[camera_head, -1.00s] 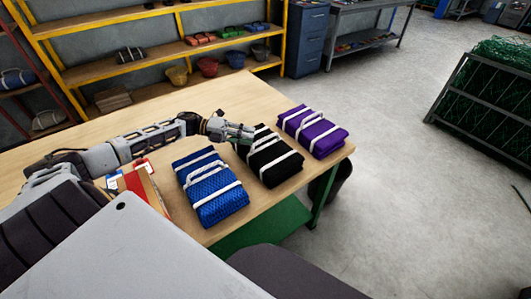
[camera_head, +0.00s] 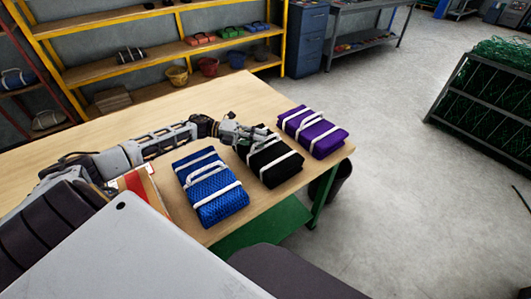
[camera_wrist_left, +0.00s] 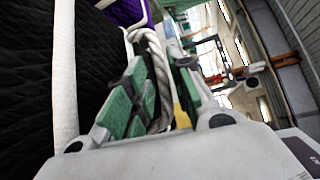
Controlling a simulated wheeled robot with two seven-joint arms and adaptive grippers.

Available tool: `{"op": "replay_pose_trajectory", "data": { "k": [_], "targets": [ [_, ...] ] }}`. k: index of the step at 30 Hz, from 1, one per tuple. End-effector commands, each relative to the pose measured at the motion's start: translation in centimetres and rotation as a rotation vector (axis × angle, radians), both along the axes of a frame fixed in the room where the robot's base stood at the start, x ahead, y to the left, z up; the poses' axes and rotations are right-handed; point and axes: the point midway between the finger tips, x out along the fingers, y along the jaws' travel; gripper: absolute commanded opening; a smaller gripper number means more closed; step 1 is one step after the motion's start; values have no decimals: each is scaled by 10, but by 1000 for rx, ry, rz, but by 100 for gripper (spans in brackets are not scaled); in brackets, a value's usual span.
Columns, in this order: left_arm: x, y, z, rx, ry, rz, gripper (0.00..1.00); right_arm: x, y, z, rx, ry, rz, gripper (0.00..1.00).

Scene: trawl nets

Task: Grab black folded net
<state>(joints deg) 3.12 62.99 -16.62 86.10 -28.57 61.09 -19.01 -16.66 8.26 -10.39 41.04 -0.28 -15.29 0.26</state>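The black folded net (camera_head: 275,165) lies on the table between the blue and purple nets, with white straps and a white rope handle. My left gripper (camera_head: 250,132) is at its handle side, toward the far left edge of the net. In the left wrist view, the rope handle (camera_wrist_left: 158,75) passes between the green-padded fingers of my left gripper (camera_wrist_left: 165,85). The fingers are partly apart, with a gap visible beside the rope. The black net's dark quilted side (camera_wrist_left: 25,90) fills the left of that view. My right gripper is not in view.
The blue net (camera_head: 210,190) lies close to the left and the purple net (camera_head: 318,135) close to the right. The wooden table (camera_head: 90,140) is clear toward the back. Yellow shelves (camera_head: 155,60) stand behind; a net-filled metal crate (camera_head: 480,105) stands at right.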

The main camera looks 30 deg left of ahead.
Motion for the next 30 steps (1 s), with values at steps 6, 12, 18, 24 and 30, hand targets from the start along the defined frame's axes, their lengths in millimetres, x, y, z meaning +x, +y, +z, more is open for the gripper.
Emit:
{"op": "replay_pose_trajectory", "data": {
  "k": [6,12,18,24,30],
  "targets": [
    [8,-19,-2,-1,-1,0,23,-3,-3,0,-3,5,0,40],
    [10,-24,-4,0,1,0,23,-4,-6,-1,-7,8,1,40],
    [10,-23,-4,0,0,0,23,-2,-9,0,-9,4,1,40],
    [10,-23,-4,0,0,0,20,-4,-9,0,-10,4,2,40],
    [10,-23,-4,0,0,0,0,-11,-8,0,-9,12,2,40]
  ]
}}
